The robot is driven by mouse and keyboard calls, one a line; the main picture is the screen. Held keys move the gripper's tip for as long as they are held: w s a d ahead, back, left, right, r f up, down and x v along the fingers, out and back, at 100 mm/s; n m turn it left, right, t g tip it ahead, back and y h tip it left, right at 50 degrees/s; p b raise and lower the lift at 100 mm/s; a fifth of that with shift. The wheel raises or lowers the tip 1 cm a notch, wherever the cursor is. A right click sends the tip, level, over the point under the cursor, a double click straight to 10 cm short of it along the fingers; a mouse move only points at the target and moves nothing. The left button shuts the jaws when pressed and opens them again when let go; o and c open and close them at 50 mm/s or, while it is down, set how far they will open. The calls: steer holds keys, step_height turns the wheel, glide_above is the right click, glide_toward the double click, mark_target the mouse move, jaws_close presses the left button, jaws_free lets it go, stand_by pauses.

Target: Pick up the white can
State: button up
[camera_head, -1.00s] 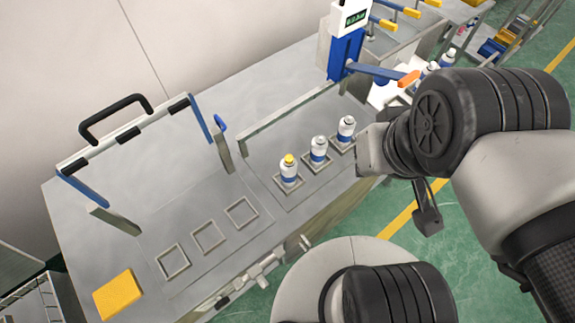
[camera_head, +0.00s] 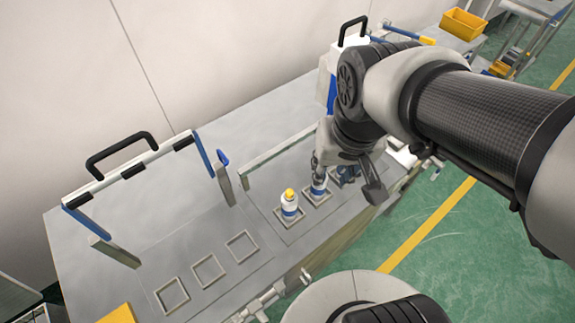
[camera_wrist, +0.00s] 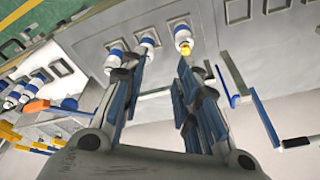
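Three white cans with blue bands stand upright in square holders on the grey bench. The one with a yellow top (camera_head: 289,205) is at the left of the row; it also shows in the wrist view (camera_wrist: 183,40). The middle can (camera_head: 318,184) has a pale top and shows in the wrist view (camera_wrist: 148,42). The third can (camera_wrist: 115,56) is mostly hidden behind my gripper in the head view. My gripper (camera_wrist: 160,76) is open and empty, its fingers spread in front of the row. In the head view it (camera_head: 335,168) is over the right part of the row.
Empty square holders (camera_head: 207,271) lie left of the cans. A hinged frame with a black handle (camera_head: 120,149) stands behind them. A blue and white device (camera_head: 330,92) stands behind my arm. More cans (camera_wrist: 20,92) show at left in the wrist view.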

mark_target(291, 194)
steer(key=o, duration=0.6)
steer(key=w+a+f+g, duration=0.1)
steer(key=w+a+f, duration=0.1)
steer(key=f, duration=0.1)
steer(key=w+a+f, duration=0.2)
steer(key=f, duration=0.1)
steer(key=w+a+f+g+p, duration=0.1)
steer(key=a+f, duration=0.1)
steer(key=f, duration=0.1)
steer(key=shift+w+a+f+g, duration=0.15)
steer(key=shift+w+a+g, duration=0.15)
steer(key=shift+w+a, duration=0.1)
steer(key=shift+o, duration=0.2)
step_height(291, 194, down, 12)
steer(key=b, duration=0.3)
steer(key=shift+b, duration=0.35)
steer(key=shift+w+a+f+b, duration=0.15)
steer(key=shift+f+b, duration=0.95)
steer(key=shift+f, duration=1.6)
